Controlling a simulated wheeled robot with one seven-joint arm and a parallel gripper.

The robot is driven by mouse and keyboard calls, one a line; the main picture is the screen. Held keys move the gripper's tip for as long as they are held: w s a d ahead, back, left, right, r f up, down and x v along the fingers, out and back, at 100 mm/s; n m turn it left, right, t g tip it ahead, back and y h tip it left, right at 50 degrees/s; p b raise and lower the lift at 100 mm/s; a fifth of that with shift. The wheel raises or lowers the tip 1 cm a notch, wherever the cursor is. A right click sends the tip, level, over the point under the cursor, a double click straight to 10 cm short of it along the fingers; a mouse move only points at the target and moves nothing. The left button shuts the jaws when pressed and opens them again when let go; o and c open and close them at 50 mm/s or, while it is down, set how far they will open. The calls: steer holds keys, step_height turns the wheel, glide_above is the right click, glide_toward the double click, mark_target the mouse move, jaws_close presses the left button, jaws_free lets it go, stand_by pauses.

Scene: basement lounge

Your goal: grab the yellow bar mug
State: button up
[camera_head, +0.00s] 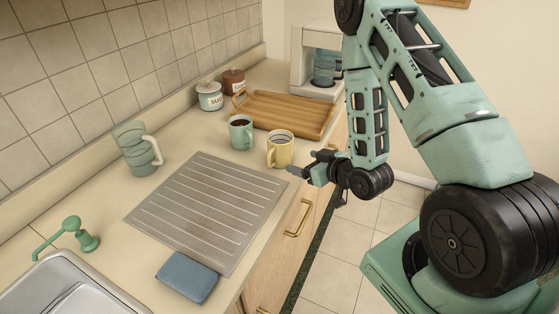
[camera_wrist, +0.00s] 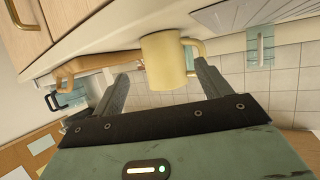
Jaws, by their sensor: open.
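The yellow mug (camera_head: 280,150) stands upright on the counter near its front edge, beside the wooden board. Its handle points to the left in the head view. My gripper (camera_head: 296,171) is just to the right of and in front of the mug, at the counter's edge. In the wrist view the yellow mug (camera_wrist: 164,61) appears upside down, beyond and between the two open fingers (camera_wrist: 165,88). The fingers look apart from the mug, with nothing held.
A green mug (camera_head: 241,133) with dark liquid stands left of the yellow mug. The wooden board (camera_head: 290,112) lies behind, with two canisters (camera_head: 210,97) and a coffee machine (camera_head: 318,62) further back. A ridged drainboard (camera_head: 205,205) lies in front.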

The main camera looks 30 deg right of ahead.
mark_target(289, 157)
steer(key=shift+w+a+f+b, duration=0.15)
steer(key=shift+w+f+b, duration=0.5)
steer(key=shift+b, duration=0.4)
steer(key=p+x, duration=0.2)
steer(key=x, duration=0.1)
steer(key=shift+w+r, duration=0.25)
steer(key=shift+w, duration=0.25)
steer(key=p+x, duration=0.1)
steer(key=x, duration=0.1)
steer(key=p+x, duration=0.1)
steer(key=x, duration=0.2)
steer(key=shift+w+a+p, duration=0.15)
steer(key=shift+a+p, duration=0.1)
steer(key=shift+p, duration=0.05)
steer(key=shift+w+f, duration=0.25)
steer(key=shift+w, duration=0.05)
steer(key=shift+c, duration=0.4)
steer(key=c, duration=0.9)
